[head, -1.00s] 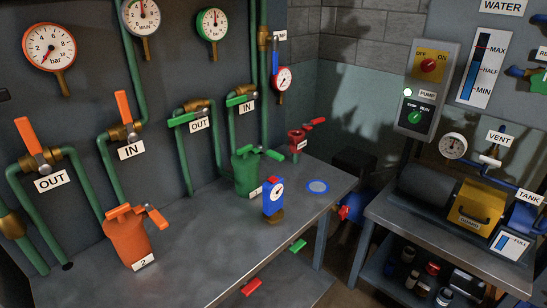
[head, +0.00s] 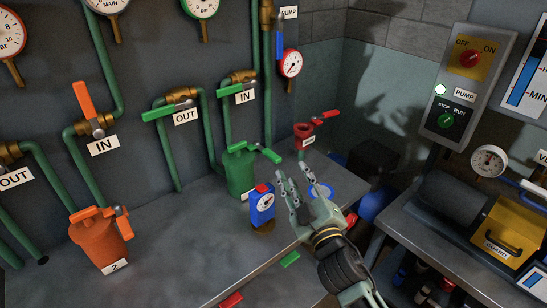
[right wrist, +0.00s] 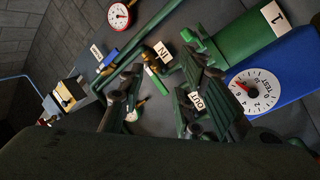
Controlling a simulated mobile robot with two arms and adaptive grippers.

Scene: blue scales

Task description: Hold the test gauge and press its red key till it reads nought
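The test gauge (head: 261,211) stands upright near the front edge of the bench, with a blue body, a white dial and a red key (head: 262,187) on top. In the right wrist view the gauge (right wrist: 290,82) lies at the right edge, its dial marked TEST with a red needle; the key is not seen there. My right gripper (head: 296,182) is open and empty, just right of the gauge and apart from it. Its spread fingers show in the right wrist view (right wrist: 163,98). My left gripper is in neither view.
A green canister (head: 240,172) stands close behind the gauge. A blue-rimmed disc (head: 322,190) lies right of it, partly behind my right gripper. A red valve (head: 305,135) stands at the bench's back right. An orange canister (head: 98,240) is far left; bare bench lies between.

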